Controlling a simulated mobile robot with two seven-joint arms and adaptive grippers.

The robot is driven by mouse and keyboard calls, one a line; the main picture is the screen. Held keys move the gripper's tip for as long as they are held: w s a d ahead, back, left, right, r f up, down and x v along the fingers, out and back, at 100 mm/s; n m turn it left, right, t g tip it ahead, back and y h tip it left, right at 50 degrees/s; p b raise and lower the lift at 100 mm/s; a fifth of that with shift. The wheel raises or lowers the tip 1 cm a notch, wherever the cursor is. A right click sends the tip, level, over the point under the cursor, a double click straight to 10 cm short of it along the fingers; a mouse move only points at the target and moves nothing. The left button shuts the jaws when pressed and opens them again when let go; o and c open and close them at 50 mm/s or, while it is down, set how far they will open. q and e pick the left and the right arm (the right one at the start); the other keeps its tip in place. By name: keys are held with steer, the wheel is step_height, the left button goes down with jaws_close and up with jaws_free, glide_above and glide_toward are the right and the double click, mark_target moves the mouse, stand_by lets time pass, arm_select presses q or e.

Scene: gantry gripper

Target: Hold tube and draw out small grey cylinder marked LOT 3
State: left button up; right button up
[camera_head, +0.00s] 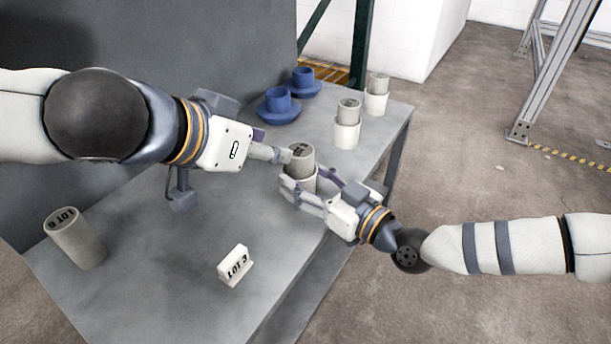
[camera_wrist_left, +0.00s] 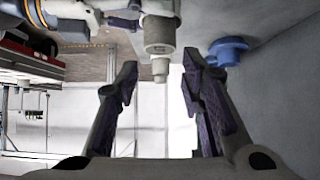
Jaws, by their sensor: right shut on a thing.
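A small grey cylinder (camera_head: 301,158) stands upright in a short white tube (camera_head: 301,184) on the grey table. Its top has a dark mark, too small to read. My right gripper (camera_head: 303,190) is shut on the white tube from the right. My left gripper (camera_head: 284,155) is beside the cylinder, on its left, with its fingers partly overlapping in the head view. In the left wrist view, its fingers (camera_wrist_left: 160,75) are spread with a gap between them. The nearest tube and cylinder (camera_wrist_left: 160,38) show just above that gap.
Two more white tubes with grey cylinders (camera_head: 347,122) (camera_head: 376,96) stand at the table's back right. Two blue flanged parts (camera_head: 278,106) (camera_head: 303,84) are behind. A white LOT 3 sign (camera_head: 236,265) and a larger grey LOT cylinder (camera_head: 75,240) stand in front.

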mark_target(300, 150)
arm_select(q)
steer(key=o, duration=0.5)
steer(key=w+y, duration=0.1)
steer(key=w+r+n+y, duration=0.1)
steer(key=w, duration=0.1)
steer(key=w+r+g+y, duration=0.1)
steer(key=w, duration=0.1)
steer(key=shift+w+n, duration=0.1)
steer(key=shift+n, duration=0.2)
steer(key=s+d+r+g, duration=0.1)
steer(key=d+r+g, duration=0.1)
steer(key=d+g, duration=0.1)
steer(key=shift+g+y, duration=0.3)
steer(key=shift+y, duration=0.2)
steer(key=x, duration=1.1)
steer(key=shift+d+f, duration=0.2)
steer(key=shift+d, duration=0.05)
steer(key=shift+c, duration=0.3)
steer(key=shift+r, duration=0.1)
jaws_close()
steer(key=shift+r, duration=1.55)
